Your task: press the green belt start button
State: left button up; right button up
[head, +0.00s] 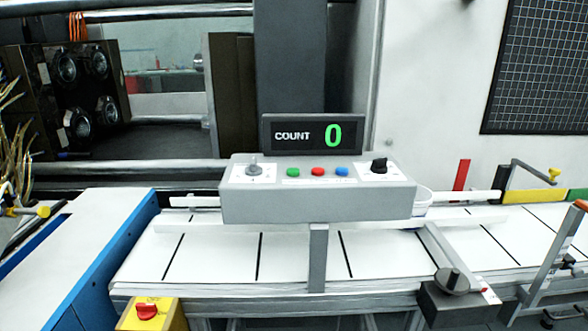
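The green button (293,172) sits on the sloped top of a grey control box (318,204) in the middle of the head view. It is the leftmost of three small round buttons, with a red button (317,171) and a blue button (342,172) to its right. Nothing covers the green button. A display (312,135) behind the box reads COUNT 0. Neither of my grippers shows in the head view.
A grey knob (254,168) and a black knob (379,166) flank the buttons. The white belt (296,256) with dark cross lines runs below the box. A yellow box with a red knob (147,312) stands at front left. A blue-edged white surface (95,235) lies left.

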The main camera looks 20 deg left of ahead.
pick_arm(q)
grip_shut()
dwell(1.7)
